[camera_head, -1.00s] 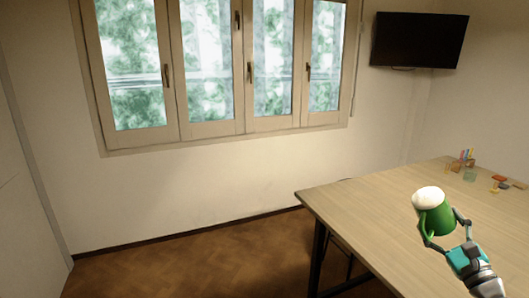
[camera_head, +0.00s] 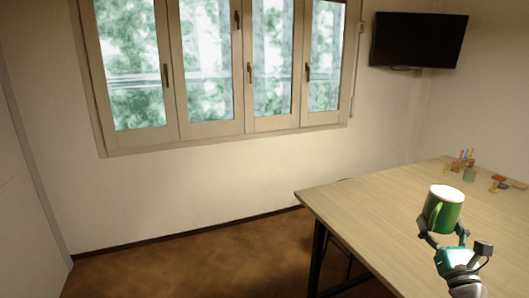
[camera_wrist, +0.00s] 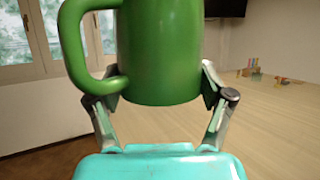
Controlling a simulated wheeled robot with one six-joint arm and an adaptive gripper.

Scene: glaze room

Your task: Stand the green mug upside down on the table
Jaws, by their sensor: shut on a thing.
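The green mug (camera_head: 443,213) has a white inside and is held in the air over the table (camera_head: 350,215). In the head view its white opening faces up, slightly tilted, and its handle is at the left. In the wrist view the mug (camera_wrist: 160,50) fills the upper middle, its handle on the left and its upper part cut off by the frame. My gripper (camera_head: 443,232) is shut on the mug's lower body, one finger on each side. The wrist view shows both fingers of my gripper (camera_wrist: 160,88) against it.
Pens in a holder (camera_head: 464,160), a small greenish container (camera_head: 470,174) and several coloured blocks (camera_head: 498,181) stand toward the far side of the table. Much of the tabletop's near and left part is bare. A window and a wall screen (camera_head: 418,40) are behind.

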